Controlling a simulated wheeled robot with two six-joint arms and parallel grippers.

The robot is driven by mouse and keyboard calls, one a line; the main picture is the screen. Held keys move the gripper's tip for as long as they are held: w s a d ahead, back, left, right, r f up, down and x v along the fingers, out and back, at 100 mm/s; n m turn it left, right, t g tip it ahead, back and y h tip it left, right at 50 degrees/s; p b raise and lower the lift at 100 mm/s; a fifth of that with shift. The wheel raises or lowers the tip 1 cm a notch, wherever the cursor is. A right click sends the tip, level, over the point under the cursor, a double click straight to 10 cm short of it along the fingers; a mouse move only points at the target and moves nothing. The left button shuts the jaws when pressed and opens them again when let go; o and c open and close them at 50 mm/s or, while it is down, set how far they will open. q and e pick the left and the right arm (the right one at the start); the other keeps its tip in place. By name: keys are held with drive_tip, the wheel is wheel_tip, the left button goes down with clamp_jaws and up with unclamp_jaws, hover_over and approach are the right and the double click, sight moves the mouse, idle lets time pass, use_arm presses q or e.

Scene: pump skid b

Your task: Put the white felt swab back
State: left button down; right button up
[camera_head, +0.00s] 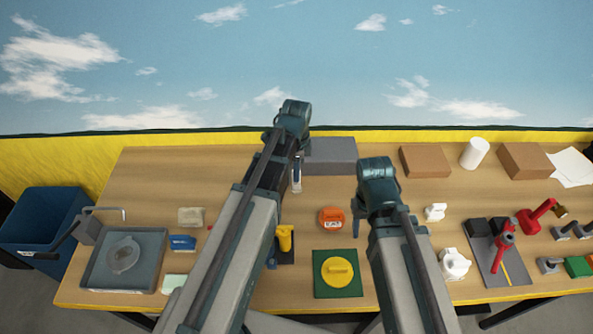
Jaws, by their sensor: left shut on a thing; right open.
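My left gripper (296,185) is beyond the middle of the table, in front of the grey block. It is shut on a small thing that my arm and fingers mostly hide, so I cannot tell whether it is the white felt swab. An off-white pad (191,217) lies at the left of the table, behind a blue block (182,243). A pale green pad (173,283) lies nearer the front edge. My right gripper (357,224) is open, right of the orange round part (332,219); its fingers are partly hidden by my arm.
A grey tray (88,274) with a clear disc stands at the left, beside a blue bin (45,224). A grey block (332,156) stands at the back. A green plate (322,291) bears a yellow round part. White fittings and red valves crowd the right.

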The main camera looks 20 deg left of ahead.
use_arm(q)
drive_tip(key=shift+f, duration=0.15)
use_arm(e)
drive_tip(key=shift+f, duration=0.15)
use_arm(q)
wheel_tip(320, 180, down, 13)
drive_tip(key=b, duration=1.3)
use_arm(e)
wheel_tip(320, 180, down, 13)
drive_tip(key=shift+f, duration=0.1)
use_arm(q)
drive_tip(key=shift+f+b, duration=0.35)
drive_tip(key=shift+b, duration=0.1)
use_arm(e)
drive_tip(key=shift+f, duration=0.25)
use_arm(q)
drive_tip(key=c, duration=0.7)
unclamp_jaws()
drive_tip(key=shift+r, duration=0.1)
use_arm(e)
drive_tip(key=shift+r, duration=0.15)
use_arm(q)
wheel_tip(320, 180, up, 14)
drive_tip(key=p, duration=1.4)
use_arm(e)
wheel_tip(320, 180, up, 14)
drive_tip(key=shift+f, duration=0.2)
